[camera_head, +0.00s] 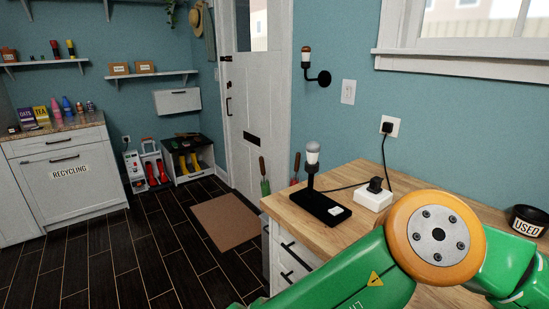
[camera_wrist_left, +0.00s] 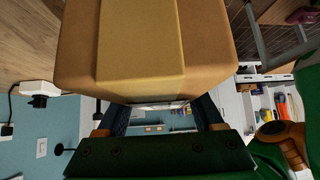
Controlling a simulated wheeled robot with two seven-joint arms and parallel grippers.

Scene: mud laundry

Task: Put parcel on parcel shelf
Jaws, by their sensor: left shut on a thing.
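The parcel (camera_wrist_left: 210,45), a brown cardboard box with a paler tape strip, fills the top middle of the left wrist view. My left gripper (camera_wrist_left: 158,108) is shut on it, with a dark finger on each side. Neither this parcel nor my left gripper shows in the head view. A white wall shelf (camera_head: 155,75) at the back left of the head view holds two small cardboard boxes, a left one (camera_head: 119,69) and a right one (camera_head: 145,67). My right gripper is not in view.
A wooden counter (camera_head: 345,180) stands close on the right, bearing a lamp (camera_head: 312,160), a white power block (camera_head: 373,197) and a "USED" bowl (camera_head: 529,220). A "RECYCLING" cabinet (camera_head: 65,180) stands left. The dark floor (camera_head: 130,250) between is open, with a brown mat (camera_head: 226,219).

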